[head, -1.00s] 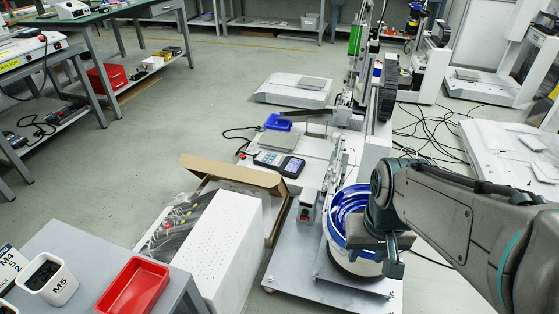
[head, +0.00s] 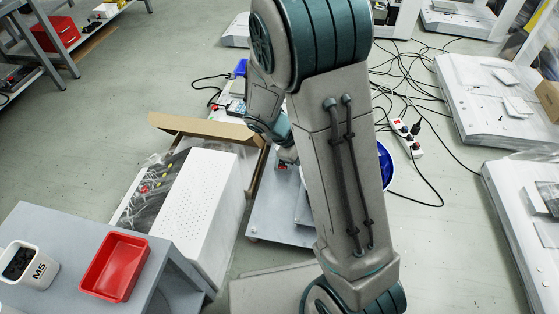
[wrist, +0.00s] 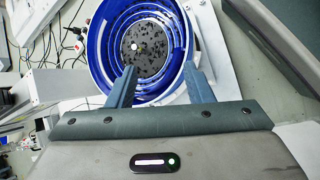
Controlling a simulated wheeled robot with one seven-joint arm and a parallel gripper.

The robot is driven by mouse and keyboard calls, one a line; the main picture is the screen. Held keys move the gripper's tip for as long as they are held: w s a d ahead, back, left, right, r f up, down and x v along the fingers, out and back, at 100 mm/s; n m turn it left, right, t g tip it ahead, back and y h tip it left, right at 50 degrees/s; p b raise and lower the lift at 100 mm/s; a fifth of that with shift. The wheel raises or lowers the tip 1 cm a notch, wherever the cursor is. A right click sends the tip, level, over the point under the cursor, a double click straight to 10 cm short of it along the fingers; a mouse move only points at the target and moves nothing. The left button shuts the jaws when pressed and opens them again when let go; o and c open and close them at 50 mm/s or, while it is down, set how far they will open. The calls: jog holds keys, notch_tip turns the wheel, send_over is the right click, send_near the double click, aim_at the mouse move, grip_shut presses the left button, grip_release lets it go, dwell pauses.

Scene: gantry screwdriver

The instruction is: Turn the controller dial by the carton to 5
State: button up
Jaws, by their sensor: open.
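The open brown carton (head: 203,127) stands left of centre in the head view, behind a white perforated box. My gripper (head: 289,156) appears close to the controller in the head view, largely covered by my arm. In the wrist view my gripper (wrist: 162,68) has its two fingers wide apart and nothing between them. Beyond the fingers is a blue feeder bowl (wrist: 103,60) with dark small parts inside.
The white perforated box (head: 190,200) stands beside the carton. A grey table (head: 70,235) with a red tray (head: 115,267) and an M5 cup (head: 30,265) is at the lower left. A power strip (head: 406,137) and loose cables lie on the floor at right.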

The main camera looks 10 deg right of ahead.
jog(key=w+a+f+n+t+h, duration=0.1)
jog(key=w+f+n+t+h, duration=0.15)
jog(key=w+f+n, duration=0.3)
jog(key=n+t+y+p, duration=0.3)
jog(key=n+t, duration=0.7)
jog(key=n, duration=0.9)
send_near(282, 164)
jog(key=b+x, duration=0.5)
jog(key=x, duration=0.1)
jog(key=shift+w+d+f, duration=0.1)
jog(key=shift+w+f, duration=0.15)
jog(key=shift+w, duration=0.05)
jog(key=shift+w+d+f+b, duration=0.1)
jog(key=shift+w+d+b, duration=0.25)
jog(key=shift+w, duration=0.2)
jog(key=c, duration=1)
